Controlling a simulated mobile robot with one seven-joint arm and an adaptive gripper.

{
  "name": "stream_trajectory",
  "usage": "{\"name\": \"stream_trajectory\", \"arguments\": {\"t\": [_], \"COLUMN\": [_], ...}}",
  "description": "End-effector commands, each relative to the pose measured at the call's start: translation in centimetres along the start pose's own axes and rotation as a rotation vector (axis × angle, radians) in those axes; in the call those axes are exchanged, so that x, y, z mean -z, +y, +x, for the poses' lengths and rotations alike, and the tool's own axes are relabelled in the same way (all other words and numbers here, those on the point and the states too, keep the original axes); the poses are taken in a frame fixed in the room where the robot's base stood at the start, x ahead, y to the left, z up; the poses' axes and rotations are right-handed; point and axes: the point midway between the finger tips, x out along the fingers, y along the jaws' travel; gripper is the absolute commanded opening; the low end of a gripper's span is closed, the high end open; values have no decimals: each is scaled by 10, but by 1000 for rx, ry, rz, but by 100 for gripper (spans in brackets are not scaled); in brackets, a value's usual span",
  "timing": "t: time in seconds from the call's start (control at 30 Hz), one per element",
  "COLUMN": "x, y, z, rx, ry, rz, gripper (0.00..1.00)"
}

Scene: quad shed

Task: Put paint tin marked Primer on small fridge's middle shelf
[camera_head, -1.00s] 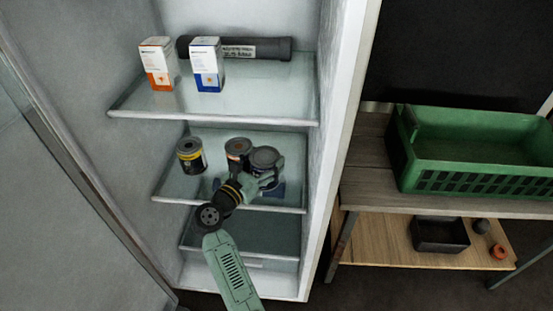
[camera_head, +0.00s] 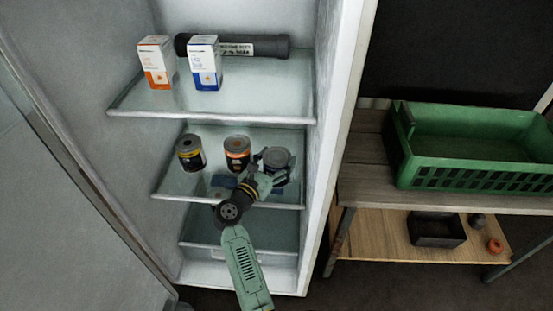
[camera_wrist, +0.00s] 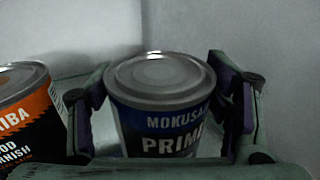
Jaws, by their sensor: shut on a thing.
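The Primer paint tin (camera_wrist: 160,120) has a grey lid and a blue and black label reading "PRIME", partly cut off. It stands upright between the fingers of my gripper (camera_wrist: 162,112), which is shut on it. In the head view the tin (camera_head: 277,157) is at the right end of the small fridge's middle shelf (camera_head: 205,182), with my gripper (camera_head: 270,172) reaching in from the front. Its base is hidden by the gripper, so I cannot tell whether it touches the shelf.
An orange-labelled varnish tin (camera_head: 237,155) stands close left of the Primer tin, also in the wrist view (camera_wrist: 30,125). A yellow-banded tin (camera_head: 190,153) is further left. The fridge's right wall is near.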

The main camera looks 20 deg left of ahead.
Motion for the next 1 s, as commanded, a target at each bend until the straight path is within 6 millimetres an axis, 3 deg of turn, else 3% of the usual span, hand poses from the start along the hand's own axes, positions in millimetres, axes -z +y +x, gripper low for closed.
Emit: {"name": "stream_trajectory", "arguments": {"t": [0.07,0.1,0.37,0.77,1.0], "x": [1,3,2,-4,2], "y": [0,0,0,0,1], "z": [0,0,0,0,-42], "rx": [0,0,0,0,-4], "ry": [-4,0,0,0,2], "rz": [1,0,-1,0,0], "gripper": [16,73,91,92,92]}}
